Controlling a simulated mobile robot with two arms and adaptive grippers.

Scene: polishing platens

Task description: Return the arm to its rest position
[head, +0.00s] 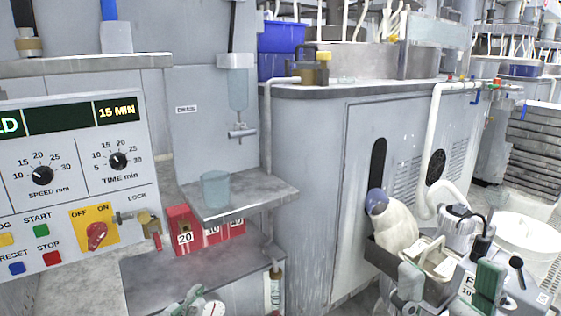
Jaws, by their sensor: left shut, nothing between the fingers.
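My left gripper (186,298) shows as a small grey-green shape at the bottom edge, below the grey shelf and near a round dial. It is shut and empty, and its lower part is cut off by the frame. What looks like my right gripper (410,280) is at the bottom right, grey-green and partly cut off. I cannot tell whether it is open or shut.
A control panel (72,170) with a key switch stands at left. A translucent cup (215,188) sits on the metal shelf (262,188), with red numbered blocks (180,222) below. A grey cabinet (330,160) fills the middle. A white bottle (396,226) with a blue cap leans at right.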

